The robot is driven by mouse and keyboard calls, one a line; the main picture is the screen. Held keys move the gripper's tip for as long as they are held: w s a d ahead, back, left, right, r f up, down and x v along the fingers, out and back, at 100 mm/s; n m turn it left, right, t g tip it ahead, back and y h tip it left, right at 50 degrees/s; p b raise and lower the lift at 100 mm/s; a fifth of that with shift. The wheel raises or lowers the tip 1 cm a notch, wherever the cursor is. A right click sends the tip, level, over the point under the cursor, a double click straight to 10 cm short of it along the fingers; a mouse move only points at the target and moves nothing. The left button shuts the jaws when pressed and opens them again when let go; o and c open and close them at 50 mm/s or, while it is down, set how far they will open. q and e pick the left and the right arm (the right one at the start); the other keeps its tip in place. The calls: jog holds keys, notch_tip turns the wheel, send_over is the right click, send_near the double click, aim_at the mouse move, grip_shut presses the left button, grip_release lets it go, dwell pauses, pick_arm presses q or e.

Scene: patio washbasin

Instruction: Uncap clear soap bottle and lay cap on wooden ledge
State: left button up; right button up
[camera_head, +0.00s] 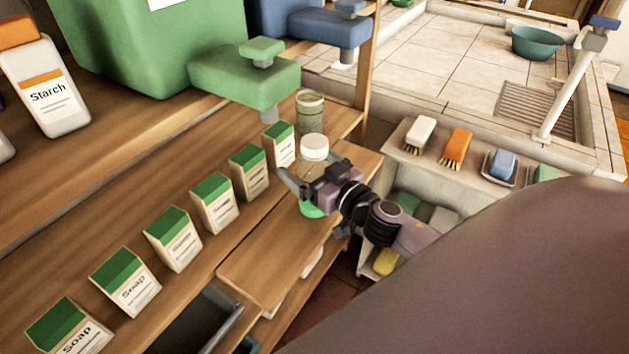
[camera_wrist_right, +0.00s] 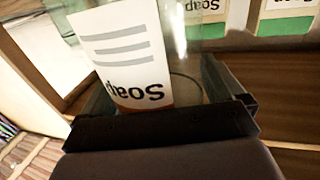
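The clear soap bottle stands about upright at the wooden ledge (camera_head: 262,262), with its white cap (camera_head: 314,147) on top. Its green lower part (camera_head: 311,209) shows below my right gripper (camera_head: 312,182). In the right wrist view the see-through bottle (camera_wrist_right: 187,92) with a white "Soap" label lies between both fingers (camera_wrist_right: 160,100), which appear to press its sides. The gripper hides its middle in the head view. I cannot tell whether its base touches the ledge. My left gripper is not in view.
Several green-and-white soap boxes (camera_head: 215,203) line the shelf left of the bottle. A glass jar (camera_head: 310,112) and a large green dispenser (camera_head: 245,75) stand close behind. Brushes (camera_head: 457,146) lie on the stone ledge at right. The bare wooden ledge in front is clear.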

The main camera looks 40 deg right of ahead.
aim_at(308, 137)
jog(key=c, duration=0.9)
notch_tip(308, 137, up, 10)
jog(key=p, duration=0.3)
jog(key=o, duration=0.6)
jog(key=c, duration=0.9)
jog(key=s+a+f+m+h, duration=0.1)
jog(key=s+a+f+h, duration=0.1)
jog(key=s+a, duration=0.6)
jog(key=shift+a+f, duration=0.15)
jog(key=shift+f, duration=0.45)
